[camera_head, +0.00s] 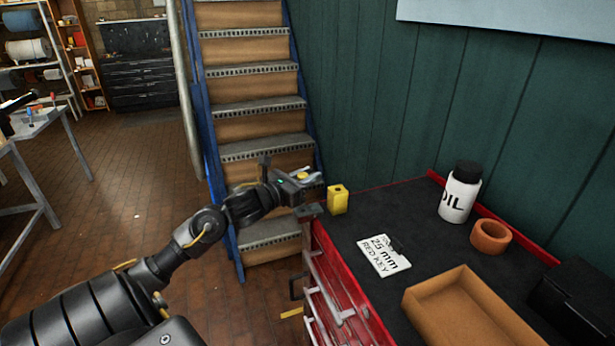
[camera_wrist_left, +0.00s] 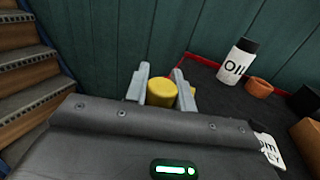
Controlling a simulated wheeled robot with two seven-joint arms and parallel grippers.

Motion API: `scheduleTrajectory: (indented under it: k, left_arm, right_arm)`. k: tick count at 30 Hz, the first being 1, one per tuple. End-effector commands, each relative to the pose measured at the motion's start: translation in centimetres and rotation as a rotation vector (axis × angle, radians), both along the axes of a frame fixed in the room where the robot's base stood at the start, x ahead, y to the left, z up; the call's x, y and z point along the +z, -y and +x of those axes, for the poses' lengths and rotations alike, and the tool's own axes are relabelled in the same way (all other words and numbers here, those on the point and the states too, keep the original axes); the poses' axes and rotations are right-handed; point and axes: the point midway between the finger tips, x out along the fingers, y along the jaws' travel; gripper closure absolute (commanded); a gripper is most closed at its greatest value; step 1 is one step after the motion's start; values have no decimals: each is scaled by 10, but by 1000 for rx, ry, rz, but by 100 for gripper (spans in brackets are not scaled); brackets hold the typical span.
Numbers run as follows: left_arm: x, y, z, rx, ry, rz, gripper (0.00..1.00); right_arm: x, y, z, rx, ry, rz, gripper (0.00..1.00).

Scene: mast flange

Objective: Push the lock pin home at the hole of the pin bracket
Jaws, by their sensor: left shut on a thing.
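A yellow block with a dark spot on top, probably the pin bracket (camera_head: 338,199), stands at the cabinet top's left corner, below and right of the gripper. The pin looks apart from it. My right gripper is not in view.
On the dark cabinet top (camera_head: 365,212) are a white card (camera_head: 383,256), an oil bottle (camera_head: 460,193), an orange ring (camera_head: 490,236) and an open tan tray (camera_head: 465,310). A small grey fitting (camera_head: 310,211) juts from the corner. Stairs (camera_head: 250,110) rise behind.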

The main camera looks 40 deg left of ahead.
Motion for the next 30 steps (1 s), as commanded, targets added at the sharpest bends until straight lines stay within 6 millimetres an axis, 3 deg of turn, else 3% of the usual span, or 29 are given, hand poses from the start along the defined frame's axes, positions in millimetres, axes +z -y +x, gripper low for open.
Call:
scheduleTrajectory:
  k: [30]
  left_arm:
    - [0,0,0,0,1,0,99]
  right_arm:
    - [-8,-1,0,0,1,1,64]
